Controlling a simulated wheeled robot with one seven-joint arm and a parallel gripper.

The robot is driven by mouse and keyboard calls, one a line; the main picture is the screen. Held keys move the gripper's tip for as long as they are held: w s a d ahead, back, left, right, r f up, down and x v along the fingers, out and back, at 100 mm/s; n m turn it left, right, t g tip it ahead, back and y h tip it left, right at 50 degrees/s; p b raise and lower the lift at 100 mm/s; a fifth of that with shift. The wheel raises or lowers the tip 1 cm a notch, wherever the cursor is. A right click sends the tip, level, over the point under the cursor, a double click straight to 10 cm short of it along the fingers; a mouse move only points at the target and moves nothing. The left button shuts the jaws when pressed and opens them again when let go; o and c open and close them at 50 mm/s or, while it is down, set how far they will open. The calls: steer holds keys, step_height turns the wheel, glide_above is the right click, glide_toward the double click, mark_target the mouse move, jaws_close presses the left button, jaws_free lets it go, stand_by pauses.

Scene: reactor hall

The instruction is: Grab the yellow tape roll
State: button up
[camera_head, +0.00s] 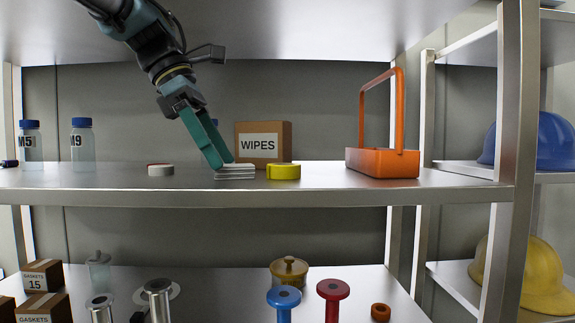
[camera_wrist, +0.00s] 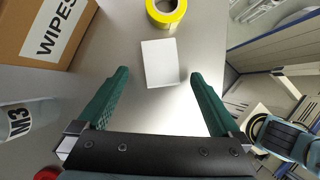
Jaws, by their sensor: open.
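The yellow tape roll (camera_head: 284,172) lies flat on the upper shelf, right of a white stack and in front of the WIPES box. In the wrist view the tape roll (camera_wrist: 166,12) shows at the top, partly cut off by the frame edge, beyond the white stack. My gripper (camera_head: 222,165) is over the shelf near the left of the stack, left of the tape roll. In the wrist view its green fingers (camera_wrist: 157,78) are spread apart with nothing held between them. The gripper and the tape roll are apart.
A white stack (camera_head: 235,171) sits between my gripper and the tape roll. The WIPES box (camera_head: 263,143) stands behind. An orange tote (camera_head: 382,162) stands to the right, a white-and-red roll (camera_head: 160,170) to the left. Bottles (camera_head: 82,142) stand farther left. The shelf's front edge is bare.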

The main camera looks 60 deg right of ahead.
mark_target(285, 164)
steer(key=s+d, duration=0.2)
steer(key=s+d+p, duration=0.1)
steer(key=s+d, duration=0.1)
steer(key=s, duration=0.1)
steer(key=s+d+p, duration=0.1)
steer(key=s, duration=0.2)
steer(key=shift+d, duration=0.4)
steer(key=shift+s+f, duration=0.1)
steer(key=shift+f, duration=0.4)
steer(key=c, duration=1.4)
steer(key=shift+d+r, duration=0.1)
steer(key=shift+r, duration=0.05)
